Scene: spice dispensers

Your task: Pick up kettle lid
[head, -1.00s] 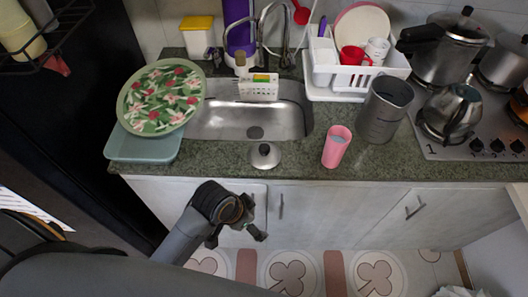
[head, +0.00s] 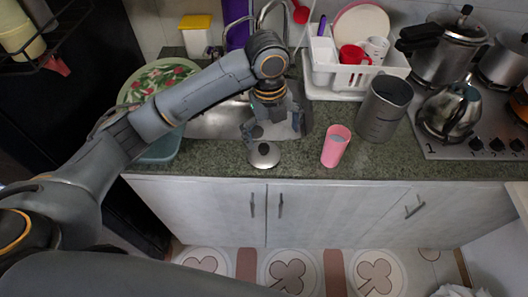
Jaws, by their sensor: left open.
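The kettle lid (head: 263,157), a small round steel lid with a dark knob, lies on the green stone counter (head: 215,160) in front of the sink. My left gripper (head: 274,132) is above and just behind the lid, pointing down, open and empty. One finger is close to the lid; whether it touches cannot be told. The steel kettle (head: 449,112) stands on the stove at the right. My right gripper is not in view.
A pink cup (head: 336,146) stands right of the lid, with a grey metal jug (head: 384,108) behind it. A white dish rack (head: 352,76) stands at the back. My left arm covers part of the sink and the floral plate (head: 150,78).

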